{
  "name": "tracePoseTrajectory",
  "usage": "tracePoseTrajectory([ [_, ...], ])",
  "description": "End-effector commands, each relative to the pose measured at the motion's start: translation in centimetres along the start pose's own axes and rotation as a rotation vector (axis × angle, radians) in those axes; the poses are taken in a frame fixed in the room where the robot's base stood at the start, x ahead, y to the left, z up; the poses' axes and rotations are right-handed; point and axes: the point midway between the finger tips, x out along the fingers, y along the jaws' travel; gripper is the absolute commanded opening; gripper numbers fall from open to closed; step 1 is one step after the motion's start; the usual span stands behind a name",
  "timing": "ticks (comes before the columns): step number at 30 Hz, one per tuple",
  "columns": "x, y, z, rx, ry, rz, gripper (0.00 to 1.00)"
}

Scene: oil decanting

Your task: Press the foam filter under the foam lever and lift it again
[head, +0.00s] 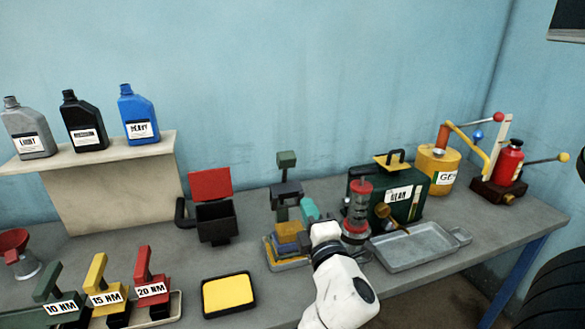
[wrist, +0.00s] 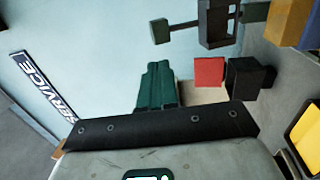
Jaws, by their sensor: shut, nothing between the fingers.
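The foam press stands mid-bench, with its green foam lever (head: 287,160) raised on a dark post. The lever's green end also shows in the wrist view (wrist: 160,31). The orange-yellow foam filter (head: 288,228) sits low in the press, below the dark press head (head: 286,190); its orange block is cut by the edge in the wrist view (wrist: 287,18). My gripper (head: 309,208) is just right of the press, lower than the lever. Its green fingers (wrist: 156,85) are shut and empty, apart from the lever. My wrist hides part of the press's right side.
A clear cylinder with red caps (head: 357,205) stands close right of my gripper, before a green can (head: 400,196). A grey metal tray (head: 415,243) lies further right. An open black box with a red lid (head: 210,184) and a yellow pad (head: 228,294) are left.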

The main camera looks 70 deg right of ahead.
Motion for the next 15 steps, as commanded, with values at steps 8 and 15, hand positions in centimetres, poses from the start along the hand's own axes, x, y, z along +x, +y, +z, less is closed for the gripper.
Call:
tracePoseTrajectory([
  [8,2.8,0.6,-0.1,-0.008,0.004,0.005,0.0],
  [15,7.6,0.6,-0.1,-0.006,0.003,0.005,0.0],
])
